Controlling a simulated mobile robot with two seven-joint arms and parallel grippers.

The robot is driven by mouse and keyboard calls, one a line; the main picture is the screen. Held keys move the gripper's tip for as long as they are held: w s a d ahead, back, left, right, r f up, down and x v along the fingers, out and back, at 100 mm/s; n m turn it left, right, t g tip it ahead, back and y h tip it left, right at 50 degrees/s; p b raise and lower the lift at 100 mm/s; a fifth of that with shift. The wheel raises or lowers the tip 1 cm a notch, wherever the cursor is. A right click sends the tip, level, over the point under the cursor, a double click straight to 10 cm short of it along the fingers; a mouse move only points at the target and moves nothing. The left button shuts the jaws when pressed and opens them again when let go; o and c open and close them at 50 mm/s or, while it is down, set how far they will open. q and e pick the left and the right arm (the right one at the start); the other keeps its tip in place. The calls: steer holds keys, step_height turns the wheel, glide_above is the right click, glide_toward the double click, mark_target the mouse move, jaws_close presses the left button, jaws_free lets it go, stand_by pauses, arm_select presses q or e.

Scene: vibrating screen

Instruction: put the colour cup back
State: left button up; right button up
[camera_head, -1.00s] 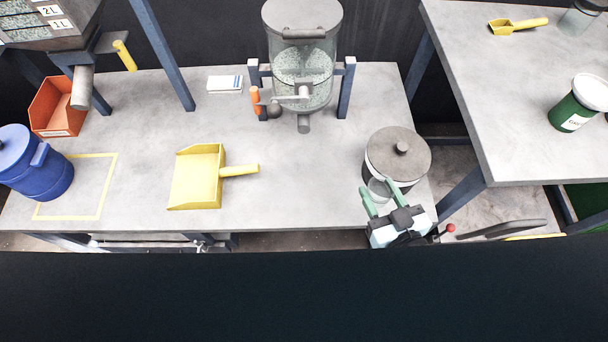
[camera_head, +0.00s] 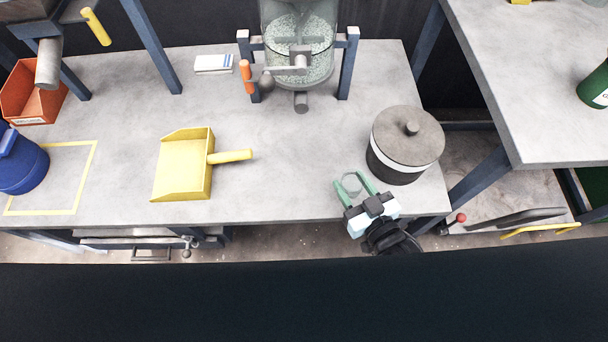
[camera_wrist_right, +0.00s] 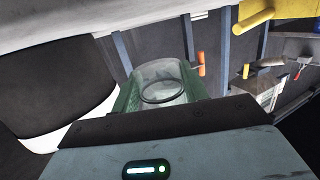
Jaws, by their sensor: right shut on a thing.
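My right gripper (camera_head: 350,181) is shut on a small clear cup (camera_head: 352,185), with one green finger on each side of it. The pair is at the front right of the grey table, in front and to the left of the lidded pot (camera_head: 388,162). In the right wrist view the cup (camera_wrist_right: 160,84) is see-through, with a round rim, and looks empty. I cannot tell whether its base touches the table. My left gripper is not in view.
A yellow scoop (camera_head: 184,170) lies left of centre. A clear tank (camera_head: 300,62) of granules with an orange-handled crank (camera_head: 247,75) stands at the back. The table's middle is clear.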

glide_above(304, 186)
steer(key=d, duration=0.1)
steer(key=shift+s+d+f+b, duration=0.1)
steer(key=shift+s+f+b, duration=0.05)
steer(key=shift+f+b, duration=0.35)
steer(key=shift+a, duration=0.3)
steer(key=f, duration=0.1)
steer(key=f+b, duration=0.1)
steer(key=f, duration=0.1)
steer(key=shift+w+a, duration=0.2)
steer(key=shift+a, duration=0.1)
steer(key=shift+f, duration=0.25)
